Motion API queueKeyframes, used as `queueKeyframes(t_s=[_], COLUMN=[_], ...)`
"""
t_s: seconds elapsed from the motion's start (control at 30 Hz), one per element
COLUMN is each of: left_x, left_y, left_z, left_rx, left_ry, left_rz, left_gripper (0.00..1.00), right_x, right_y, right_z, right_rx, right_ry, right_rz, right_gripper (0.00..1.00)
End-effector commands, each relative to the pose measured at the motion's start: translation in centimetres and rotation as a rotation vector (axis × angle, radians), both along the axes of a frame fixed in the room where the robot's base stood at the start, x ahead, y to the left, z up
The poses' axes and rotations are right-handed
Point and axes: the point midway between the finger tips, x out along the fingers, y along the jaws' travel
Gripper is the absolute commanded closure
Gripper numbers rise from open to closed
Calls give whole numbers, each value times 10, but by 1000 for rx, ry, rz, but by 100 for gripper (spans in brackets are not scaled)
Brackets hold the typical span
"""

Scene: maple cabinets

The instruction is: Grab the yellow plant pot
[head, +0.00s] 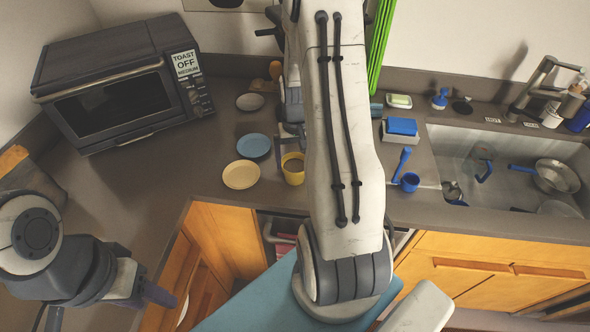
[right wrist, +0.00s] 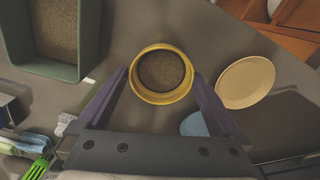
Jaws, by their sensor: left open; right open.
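The yellow plant pot (head: 293,177) stands upright on the grey counter, just left of my right arm in the head view. In the right wrist view the pot's yellow rim (right wrist: 161,97) rings dark soil. My right gripper (right wrist: 160,90) is open, with its two purple-grey fingers on either side of the pot in that view; I cannot tell whether they touch it. In the head view the right gripper (head: 289,138) is largely hidden by my arm, just behind the pot. My left gripper (head: 157,292) is open and empty at the lower left, away from the pot.
A cream plate (head: 241,174) and a blue plate (head: 253,145) lie left of the pot. A toaster oven (head: 125,90) is at the back left. A green planter (right wrist: 88,62) with soil is near the right gripper.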

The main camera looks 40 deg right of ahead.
Motion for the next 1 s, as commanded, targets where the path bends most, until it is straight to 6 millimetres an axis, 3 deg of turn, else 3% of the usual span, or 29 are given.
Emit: queueKeyframes(t_s=[0.33, 0.67, 0.87, 0.9, 1.0], left_x=[0, 0, 0, 0, 0], left_y=[0, 0, 0, 0, 0], left_z=[18, 18, 18, 18, 18], left_rx=[0, 0, 0, 0, 0], left_ry=[0, 0, 0, 0, 0], left_rz=[1, 1, 1, 1, 1], left_gripper=[50, 50, 50, 50, 50], right_x=[1, 2, 2, 2, 2], right_y=[2, 1, 1, 1, 1], right_z=[-42, -50, -50, -49, -49], right_rx=[3, 0, 0, 0, 0], right_ry=[4, 0, 0, 0, 0], right_rz=[1, 0, 0, 0, 0], right_gripper=[0, 0, 73, 80, 80])
